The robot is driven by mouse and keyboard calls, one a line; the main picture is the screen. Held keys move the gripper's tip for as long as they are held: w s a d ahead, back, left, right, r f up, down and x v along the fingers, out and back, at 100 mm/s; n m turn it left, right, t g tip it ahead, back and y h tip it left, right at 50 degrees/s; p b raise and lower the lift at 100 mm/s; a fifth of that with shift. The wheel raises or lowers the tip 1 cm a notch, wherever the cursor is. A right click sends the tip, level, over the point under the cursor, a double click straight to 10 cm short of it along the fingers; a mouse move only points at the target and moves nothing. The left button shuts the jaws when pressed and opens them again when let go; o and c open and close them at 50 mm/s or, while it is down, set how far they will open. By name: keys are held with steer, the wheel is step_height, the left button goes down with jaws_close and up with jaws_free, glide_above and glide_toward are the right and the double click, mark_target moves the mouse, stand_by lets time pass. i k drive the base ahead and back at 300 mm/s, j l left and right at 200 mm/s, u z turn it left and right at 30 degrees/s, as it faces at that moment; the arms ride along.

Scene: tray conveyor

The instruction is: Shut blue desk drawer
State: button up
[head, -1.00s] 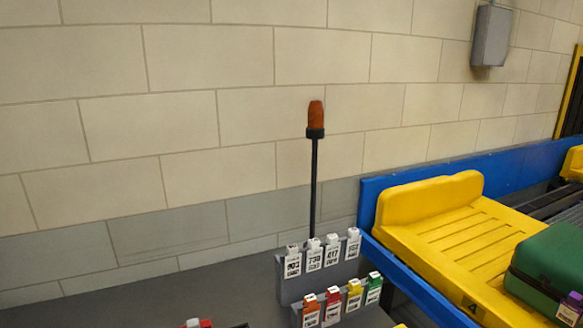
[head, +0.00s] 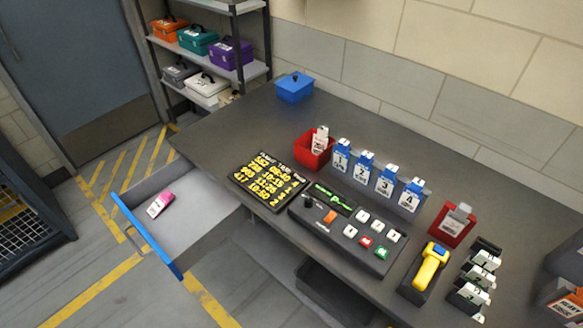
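The blue desk drawer (head: 146,238) is pulled far out from the left end of the grey desk (head: 262,125). It has a blue front panel with a pale bar handle (head: 136,240) on its outer face. A pink tag (head: 159,204) with a white label lies inside on the grey drawer bottom. My gripper is not in view, so its state does not show.
On the desk stand a flight board (head: 268,186), a button console (head: 345,232), a yellow scanner (head: 430,267), red bins and tag racks. A shelf (head: 205,60) with cases stands behind. A dark cage (head: 25,200) stands left; striped floor between it and the drawer is clear.

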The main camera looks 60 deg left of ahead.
mark_target(202, 213)
steer(key=u, duration=3.6)
